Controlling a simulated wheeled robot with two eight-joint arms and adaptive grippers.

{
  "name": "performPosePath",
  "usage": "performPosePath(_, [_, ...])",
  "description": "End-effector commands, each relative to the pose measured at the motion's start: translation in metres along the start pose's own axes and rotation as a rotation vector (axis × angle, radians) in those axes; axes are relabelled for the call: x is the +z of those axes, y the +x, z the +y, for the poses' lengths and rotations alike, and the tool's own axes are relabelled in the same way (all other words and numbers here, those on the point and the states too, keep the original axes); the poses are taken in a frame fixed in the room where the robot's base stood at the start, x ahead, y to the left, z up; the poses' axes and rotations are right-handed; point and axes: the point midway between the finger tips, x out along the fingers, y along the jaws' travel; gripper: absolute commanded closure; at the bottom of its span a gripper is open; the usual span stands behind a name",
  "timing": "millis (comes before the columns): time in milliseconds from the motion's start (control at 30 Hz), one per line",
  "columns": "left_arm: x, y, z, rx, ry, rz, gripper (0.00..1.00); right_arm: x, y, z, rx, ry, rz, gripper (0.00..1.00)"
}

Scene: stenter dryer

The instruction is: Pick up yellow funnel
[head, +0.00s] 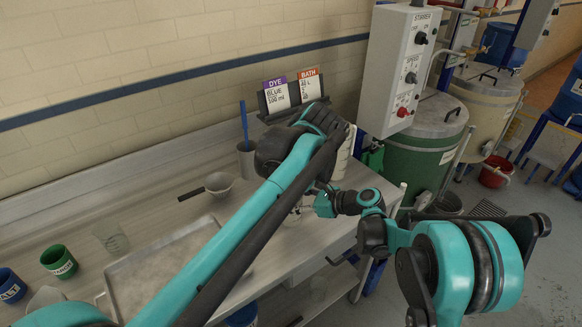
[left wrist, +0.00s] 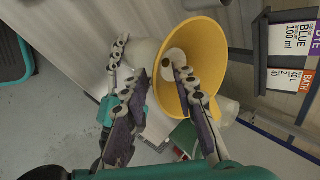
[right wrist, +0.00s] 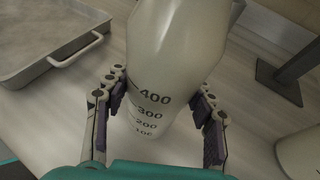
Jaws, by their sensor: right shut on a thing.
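The yellow funnel (left wrist: 215,45) shows in the left wrist view with its wide mouth toward the camera. My left gripper (left wrist: 147,50) is open, and one finger overlaps the funnel's mouth; I cannot tell whether it touches. A whitish rounded vessel shows behind the other finger. In the head view the funnel is hidden behind my left arm. My right gripper (right wrist: 162,80) is shut on a pale graduated flask (right wrist: 165,45) marked 100 to 400, one finger on each side.
A metal tray (right wrist: 45,35) lies on the bench. A blue-handled tool stands in a grey cup (head: 247,160), with a ladle (head: 218,184) nearby. The card holder (head: 290,95) stands against the wall. A green drum (head: 415,160) is to the right.

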Motion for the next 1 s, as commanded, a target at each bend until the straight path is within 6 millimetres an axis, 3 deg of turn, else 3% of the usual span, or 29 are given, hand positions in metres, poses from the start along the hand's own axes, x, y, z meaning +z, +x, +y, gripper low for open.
performPosePath(233, [0.0, 0.002, 0.0, 0.0, 0.0, 0.0, 0.75, 0.0, 0.0, 0.0, -0.001, -0.001, 0.001, 0.88])
performPosePath(333, [0.0, 0.002, 0.0, 0.0, -0.001, 0.0, 1.0, 0.0, 0.0, 0.0, -0.001, -0.001, 0.001, 0.88])
performPosePath(767, [0.0, 0.001, -0.001, 0.001, -0.001, -0.001, 1.0, 0.0, 0.0, 0.0, -0.001, 0.0, 0.001, 0.88])
performPosePath(1000, [0.0, -0.027, -0.019, 0.001, -0.001, -0.001, 1.0, 0.0, 0.0, 0.0, -0.001, 0.0, 0.001, 0.88])
